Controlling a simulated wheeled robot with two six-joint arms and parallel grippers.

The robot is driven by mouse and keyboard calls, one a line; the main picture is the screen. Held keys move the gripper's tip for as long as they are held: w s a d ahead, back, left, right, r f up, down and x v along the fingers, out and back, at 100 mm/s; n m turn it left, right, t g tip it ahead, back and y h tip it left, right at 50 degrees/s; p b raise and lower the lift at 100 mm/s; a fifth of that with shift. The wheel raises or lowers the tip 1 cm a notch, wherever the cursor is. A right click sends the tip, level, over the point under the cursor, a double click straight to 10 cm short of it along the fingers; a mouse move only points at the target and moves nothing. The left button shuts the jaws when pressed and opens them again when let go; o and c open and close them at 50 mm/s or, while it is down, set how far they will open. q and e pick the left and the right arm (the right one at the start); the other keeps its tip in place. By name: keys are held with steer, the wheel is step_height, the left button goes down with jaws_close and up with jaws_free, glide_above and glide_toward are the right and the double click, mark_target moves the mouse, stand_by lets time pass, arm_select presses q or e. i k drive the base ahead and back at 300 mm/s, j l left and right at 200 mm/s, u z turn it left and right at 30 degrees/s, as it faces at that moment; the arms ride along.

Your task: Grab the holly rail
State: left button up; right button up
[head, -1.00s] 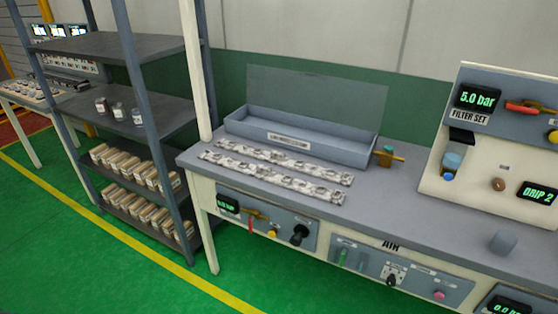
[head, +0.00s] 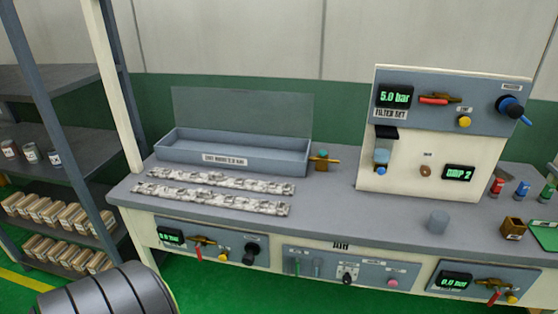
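Two long, flat strips with a mottled grey-and-white pattern lie side by side on the grey bench, in front of a blue-grey tray. The back strip (head: 208,179) is nearer the tray, and the front strip (head: 211,199) is nearer the bench's front edge. They look like the rails, but I cannot tell by name which is the holly one. Both lie flat and apart from each other. Neither of my grippers is in view.
The long tray (head: 238,161) has a label and a raised clear lid. A brass valve (head: 322,160) stands at its right. A shelf rack (head: 75,150) is at the left.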

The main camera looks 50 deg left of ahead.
mark_target(217, 179)
steer(key=k+j+z, duration=0.4)
steer(key=j, duration=0.3)
steer(key=k+j+z, duration=0.35)
steer(key=j, duration=0.3)
steer(key=k+j+z, duration=0.4)
steer(key=j, duration=0.15)
steer(key=i+j, duration=0.05)
